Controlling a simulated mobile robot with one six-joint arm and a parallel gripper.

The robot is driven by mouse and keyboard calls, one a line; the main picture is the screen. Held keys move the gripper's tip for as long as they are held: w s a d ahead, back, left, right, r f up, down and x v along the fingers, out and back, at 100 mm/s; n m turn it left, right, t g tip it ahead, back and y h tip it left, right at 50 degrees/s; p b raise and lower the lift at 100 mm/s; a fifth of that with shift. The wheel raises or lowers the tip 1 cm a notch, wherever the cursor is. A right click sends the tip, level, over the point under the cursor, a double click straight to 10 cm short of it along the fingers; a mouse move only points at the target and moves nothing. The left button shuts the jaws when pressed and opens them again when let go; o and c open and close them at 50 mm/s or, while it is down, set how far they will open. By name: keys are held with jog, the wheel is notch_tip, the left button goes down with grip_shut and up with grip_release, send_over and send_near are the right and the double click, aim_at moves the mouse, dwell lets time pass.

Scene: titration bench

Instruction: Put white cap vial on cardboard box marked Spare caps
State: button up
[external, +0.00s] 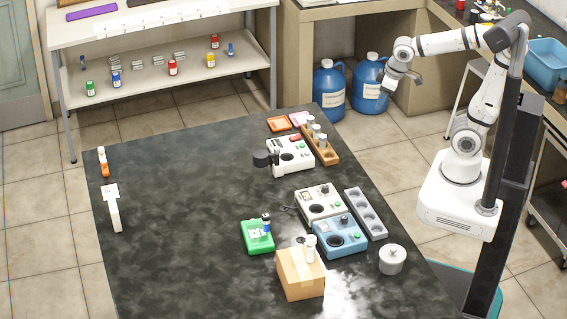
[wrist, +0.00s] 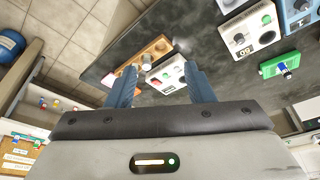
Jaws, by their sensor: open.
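A cardboard box (external: 300,278) stands near the front edge of the dark table; no marking on it is legible. A pale vial with a white cap (external: 311,247) stands upright, apparently on the back right of the box top. More pale-capped vials (external: 316,131) stand in a wooden rack (external: 325,152) at the back right; the rack also shows in the wrist view (wrist: 156,48). My gripper (external: 404,84) is raised beyond the table's right edge, open and empty, far from the box. Its two fingers (wrist: 163,85) are spread apart in the wrist view.
White devices (external: 291,157), a blue device (external: 340,238), a grey tray (external: 366,214) and a round metal pot (external: 392,260) crowd the table's right side. A green device (external: 257,237) is beside the box. The table's middle left is clear.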

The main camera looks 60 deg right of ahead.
jog(key=s+d+f+m, duration=0.1)
jog(key=s+d+f, duration=0.1)
jog(key=s+d, duration=0.3)
jog(key=shift+s+d+f+m+h, duration=0.3)
jog(key=shift+s+f+m, duration=0.1)
jog(key=shift+s, duration=0.25)
dwell(0.6)
